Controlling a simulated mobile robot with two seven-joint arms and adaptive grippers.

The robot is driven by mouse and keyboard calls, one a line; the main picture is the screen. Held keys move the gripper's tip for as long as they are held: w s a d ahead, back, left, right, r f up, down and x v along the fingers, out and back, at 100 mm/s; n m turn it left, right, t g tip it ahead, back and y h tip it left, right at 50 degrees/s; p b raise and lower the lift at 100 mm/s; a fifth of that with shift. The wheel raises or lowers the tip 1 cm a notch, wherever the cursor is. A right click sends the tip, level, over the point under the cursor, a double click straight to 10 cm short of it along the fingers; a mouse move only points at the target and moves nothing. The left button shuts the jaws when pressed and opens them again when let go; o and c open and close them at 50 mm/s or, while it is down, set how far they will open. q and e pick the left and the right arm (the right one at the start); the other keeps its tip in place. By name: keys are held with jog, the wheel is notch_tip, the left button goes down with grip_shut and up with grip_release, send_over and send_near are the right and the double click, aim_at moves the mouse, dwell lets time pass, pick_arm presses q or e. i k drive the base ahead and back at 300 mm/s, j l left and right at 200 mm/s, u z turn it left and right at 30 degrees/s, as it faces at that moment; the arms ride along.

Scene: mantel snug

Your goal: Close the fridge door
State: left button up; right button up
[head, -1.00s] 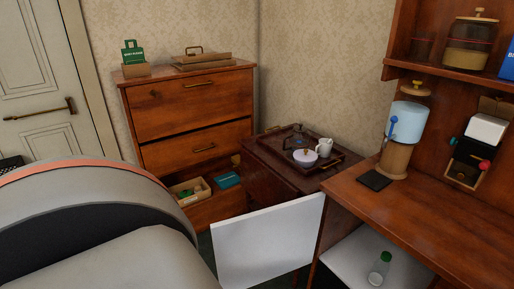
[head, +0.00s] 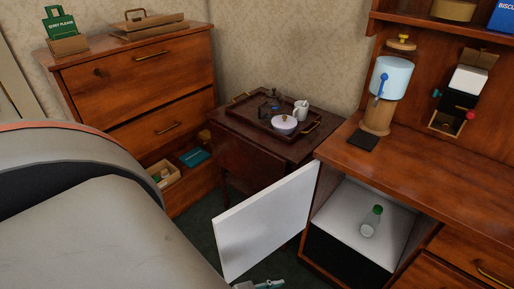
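The fridge door (head: 267,222) is a flat white panel. It stands wide open, swung out to the left of the fridge, with its right edge at the cabinet. The fridge (head: 345,205) is a compartment under the wooden desk, with a white interior and a dark area below. A clear bottle with a green cap (head: 371,222) is inside it.
A small dark table (head: 240,112) with a tray and pots stands behind the door. A chest of drawers (head: 140,85) has its lowest drawer open. A rounded grey form (head: 90,215) fills the left foreground. A small pale object (head: 262,284) is cut off at the bottom edge.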

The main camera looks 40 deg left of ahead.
aim_at(249, 232)
jog(key=k+j+z, duration=0.2)
jog(key=j, duration=0.4)
jog(key=k+j+z, duration=0.2)
jog(key=k+j, duration=0.2)
jog(key=j, duration=0.15)
jog(key=k+j+z, duration=0.2)
jog(key=k+j, duration=0.2)
jog(key=j+z, duration=0.25)
jog(key=j, duration=1.15)
jog(key=i+j, duration=0.1)
jog(key=j, duration=0.3)
jog(key=k+j+u, duration=0.15)
jog(key=k, duration=0.25)
jog(key=k+j+u, duration=0.15)
jog(key=k+j, duration=0.1)
jog(key=k, duration=0.1)
